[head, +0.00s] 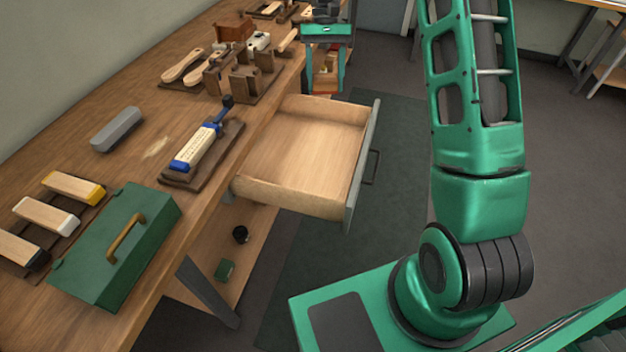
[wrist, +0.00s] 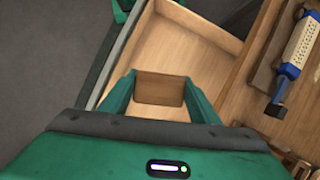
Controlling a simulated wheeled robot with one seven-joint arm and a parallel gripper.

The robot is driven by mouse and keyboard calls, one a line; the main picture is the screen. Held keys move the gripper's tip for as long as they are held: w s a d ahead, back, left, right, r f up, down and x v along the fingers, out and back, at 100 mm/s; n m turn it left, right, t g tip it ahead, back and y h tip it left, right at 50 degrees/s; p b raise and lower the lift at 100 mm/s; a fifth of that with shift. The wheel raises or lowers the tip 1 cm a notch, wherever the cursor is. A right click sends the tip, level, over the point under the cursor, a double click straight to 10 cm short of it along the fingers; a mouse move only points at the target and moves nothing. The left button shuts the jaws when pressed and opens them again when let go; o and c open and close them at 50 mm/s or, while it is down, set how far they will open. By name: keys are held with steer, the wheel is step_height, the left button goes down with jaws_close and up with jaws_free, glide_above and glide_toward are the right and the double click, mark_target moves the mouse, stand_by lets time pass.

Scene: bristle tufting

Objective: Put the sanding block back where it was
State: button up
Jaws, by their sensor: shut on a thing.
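My gripper (wrist: 160,100) is shut on a brown block, which I take to be the sanding block (wrist: 160,88); its flat brown face shows between the two green fingers. In the head view my gripper (head: 325,82) hangs at the top middle, beyond the far end of the open drawer (head: 310,150). In the wrist view the pale wooden drawer (wrist: 185,45) lies below and ahead of the held block. The visible drawer floor is bare. Whether the block touches anything below cannot be told.
The bench (head: 165,100) runs along the left. On it are a green toolbox (head: 150,215), a grey rounded block (head: 117,128), a blue-ended brush piece (head: 200,145) on a dark board, several wooden tools, and blocks with coloured ends. The drawer front juts into the aisle.

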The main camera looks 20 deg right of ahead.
steer(key=shift+d+f, duration=0.1)
steer(key=s+a+f+m+t+y, duration=0.1)
steer(key=s+a+f+m+t, duration=0.2)
steer(key=s+f+m, duration=0.2)
steer(key=s+a+f+m+t+y, duration=0.1)
steer(key=s+a+f+m+t, duration=0.2)
steer(key=f+m, duration=0.8)
steer(key=s+m+t, duration=0.1)
steer(key=s+m, duration=0.1)
steer(key=m, duration=0.3)
steer(key=shift+s+a+m+y, duration=0.15)
steer(key=shift+s+m+y, duration=0.15)
steer(key=shift+f, duration=4.75)
